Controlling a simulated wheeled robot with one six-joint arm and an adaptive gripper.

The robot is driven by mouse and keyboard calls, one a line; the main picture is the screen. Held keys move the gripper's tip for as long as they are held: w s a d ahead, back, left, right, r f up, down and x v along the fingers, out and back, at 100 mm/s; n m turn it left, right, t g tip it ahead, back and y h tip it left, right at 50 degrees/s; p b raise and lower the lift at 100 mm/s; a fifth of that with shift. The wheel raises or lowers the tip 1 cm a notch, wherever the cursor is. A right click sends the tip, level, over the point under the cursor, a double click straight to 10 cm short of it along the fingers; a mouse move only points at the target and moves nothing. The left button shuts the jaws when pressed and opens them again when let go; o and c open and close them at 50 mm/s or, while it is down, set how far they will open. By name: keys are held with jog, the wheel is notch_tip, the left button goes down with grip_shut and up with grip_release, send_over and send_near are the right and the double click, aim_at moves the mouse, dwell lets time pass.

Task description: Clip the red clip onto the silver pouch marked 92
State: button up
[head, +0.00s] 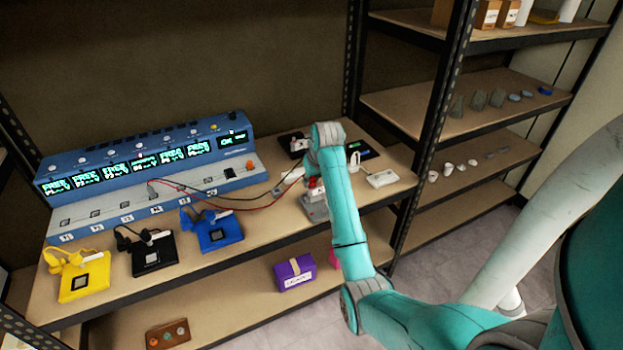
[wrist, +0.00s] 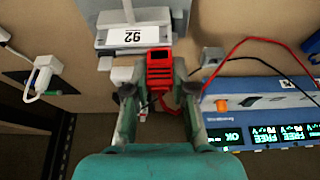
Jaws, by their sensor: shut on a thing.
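The silver pouch (wrist: 108,41) has a white label reading 92 and lies at the top of the wrist view; in the head view the grey pouch (head: 316,211) lies on the shelf just left of my arm. My gripper (wrist: 159,88) is shut on the red clip (wrist: 160,70), which points at the pouch. The clip's far end overlaps the label side of the pouch in the wrist view; I cannot tell whether it grips it. In the head view the clip (head: 312,183) shows as a small red patch, and my arm hides most of the gripper.
A blue multi-channel device (head: 150,165) with lit displays stands at the back left. Red and black cables run from it towards the pouch. A white box (head: 381,179) lies right. A rack upright (head: 440,110) stands right.

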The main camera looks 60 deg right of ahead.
jog(key=o, duration=1)
jog(key=shift+r, duration=0.1)
jog(key=v, duration=0.7)
jog(key=shift+s+a+r, duration=0.1)
